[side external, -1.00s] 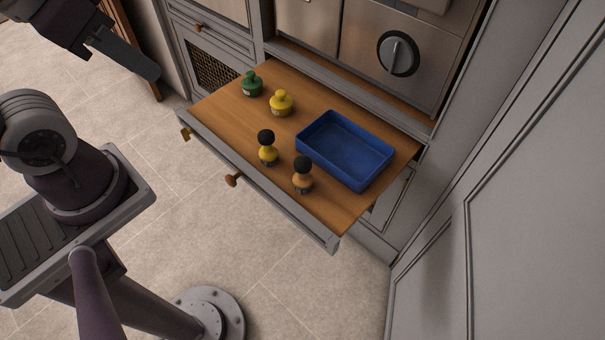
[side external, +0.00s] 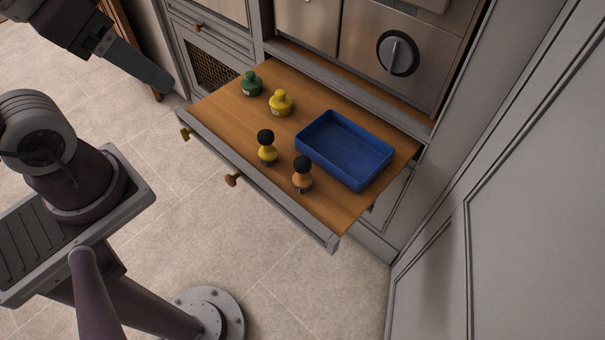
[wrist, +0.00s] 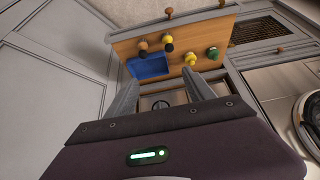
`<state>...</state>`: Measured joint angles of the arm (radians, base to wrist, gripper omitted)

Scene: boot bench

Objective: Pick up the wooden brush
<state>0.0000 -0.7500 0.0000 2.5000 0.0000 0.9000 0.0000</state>
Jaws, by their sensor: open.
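The wooden brush (side external: 302,177), a tan handle topped by a round black head, stands upright near the front right of the open drawer, beside the blue tray. In the wrist view the wooden brush (wrist: 143,46) is small, just above the tray. A similar yellow brush (side external: 267,152) stands to its left, and also shows in the wrist view (wrist: 168,39). My gripper (side external: 168,84) is at the upper left of the side view, well away from the brush. In the wrist view my gripper (wrist: 160,77) has its two fingers spread, with nothing between them.
The blue tray (side external: 318,164) is empty at the drawer's right. The drawer's raised front edge (side external: 290,206) runs close to both brushes. The wooden floor between pots and brushes is bare.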

